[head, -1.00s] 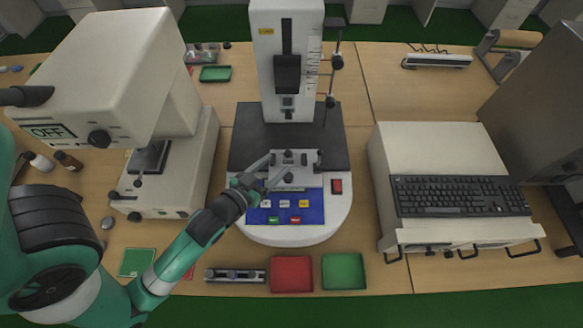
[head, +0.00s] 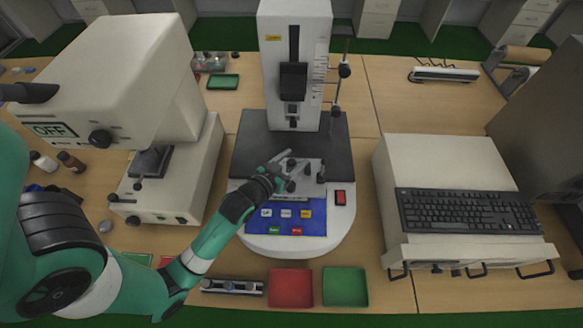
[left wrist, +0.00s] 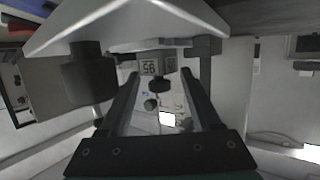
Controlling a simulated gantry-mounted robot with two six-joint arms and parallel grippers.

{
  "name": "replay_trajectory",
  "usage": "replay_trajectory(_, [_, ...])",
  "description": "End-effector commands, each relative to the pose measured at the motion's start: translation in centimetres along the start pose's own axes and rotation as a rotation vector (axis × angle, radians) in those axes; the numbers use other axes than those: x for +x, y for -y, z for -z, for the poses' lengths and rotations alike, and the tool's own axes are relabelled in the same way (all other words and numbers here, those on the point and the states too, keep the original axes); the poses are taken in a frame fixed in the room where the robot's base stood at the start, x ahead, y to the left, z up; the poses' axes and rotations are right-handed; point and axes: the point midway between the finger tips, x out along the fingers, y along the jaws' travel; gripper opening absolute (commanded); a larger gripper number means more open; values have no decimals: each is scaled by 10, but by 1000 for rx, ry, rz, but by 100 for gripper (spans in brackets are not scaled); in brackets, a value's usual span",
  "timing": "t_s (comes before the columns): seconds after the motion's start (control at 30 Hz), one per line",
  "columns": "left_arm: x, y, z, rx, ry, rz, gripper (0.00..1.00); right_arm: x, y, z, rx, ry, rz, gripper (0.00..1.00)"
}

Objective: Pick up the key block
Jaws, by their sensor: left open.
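My left gripper (head: 290,166) is over the front of the test stand (head: 310,222), at the light plate with dark knobs (head: 316,166). Its two fingers are apart; in the left wrist view the fingers (left wrist: 160,88) also stand apart. Between and beyond them there, a small grey block with digits (left wrist: 150,67), dark knobs (left wrist: 151,104) and a bright white patch (left wrist: 168,119) show, with no finger contact visible. I cannot tell for sure which piece is the key block. The gripper partly covers the plate. My right gripper is not in view.
The stand's column (head: 293,60) rises just behind the gripper, with a blue button panel (head: 285,230) in front. A white machine (head: 165,175) stands left and a keyboard (head: 465,210) right. Red (head: 291,287) and green (head: 345,287) trays and a knobbed bar (head: 232,286) lie at the front.

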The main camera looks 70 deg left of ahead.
Motion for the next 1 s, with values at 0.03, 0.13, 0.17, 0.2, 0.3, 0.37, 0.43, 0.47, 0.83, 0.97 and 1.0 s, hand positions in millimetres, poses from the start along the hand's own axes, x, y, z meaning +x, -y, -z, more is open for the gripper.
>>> replay_trajectory(0.03, [10, 0, -1, 0, -1, 1, 64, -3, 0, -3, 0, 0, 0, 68])
replay_trajectory(0.13, [21, 0, -1, 1, -1, 0, 64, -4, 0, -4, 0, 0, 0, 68])
replay_trajectory(0.17, [22, 0, -1, 2, 1, 0, 64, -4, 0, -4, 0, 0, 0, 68])
replay_trajectory(0.2, [23, 0, -1, 2, 1, 0, 64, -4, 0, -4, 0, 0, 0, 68])
replay_trajectory(0.3, [23, 0, 0, 1, 1, 0, 64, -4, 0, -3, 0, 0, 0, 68])
replay_trajectory(0.37, [23, 0, 0, 1, 1, 0, 64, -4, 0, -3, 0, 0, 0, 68])
replay_trajectory(0.43, [23, 0, 0, 1, 1, 0, 54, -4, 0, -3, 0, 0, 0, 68])
replay_trajectory(0.47, [23, 0, 0, 1, 1, 0, 48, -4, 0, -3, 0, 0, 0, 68])
replay_trajectory(0.83, [22, 0, 0, 1, 1, 0, 0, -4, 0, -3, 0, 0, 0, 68])
replay_trajectory(0.97, [22, 0, 0, 1, 0, -1, 0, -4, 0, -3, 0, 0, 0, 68])
replay_trajectory(1.0, [22, 0, 0, 1, 0, -1, 0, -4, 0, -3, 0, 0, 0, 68])
